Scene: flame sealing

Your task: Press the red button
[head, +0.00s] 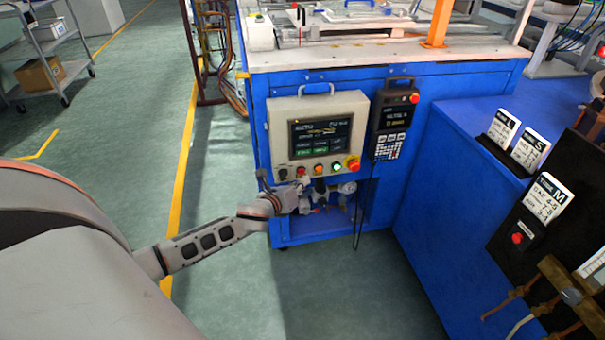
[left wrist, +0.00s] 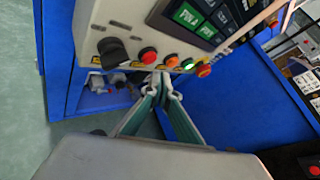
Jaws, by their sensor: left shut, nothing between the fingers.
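A beige control box (head: 280,130) with a screen hangs on the front of the blue machine. Along its lower edge are a black knob (left wrist: 113,52), a small red button (left wrist: 148,55), an orange button (left wrist: 171,60), a green button (left wrist: 187,63) and a larger red button (left wrist: 204,70) on a yellow base at the right end. The small red button also shows in the head view (head: 300,171). My left gripper (head: 299,189) is shut and empty, just below this row. In the left wrist view its fingertips (left wrist: 160,80) appear below the small red and orange buttons; contact is not visible.
A dark handheld pendant (head: 393,115) with its own red button hangs to the right of the box. A black panel (head: 510,258) at the right carries another red button. Pipes and a gauge (head: 346,188) sit below the box. The floor (head: 225,285) in front is clear.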

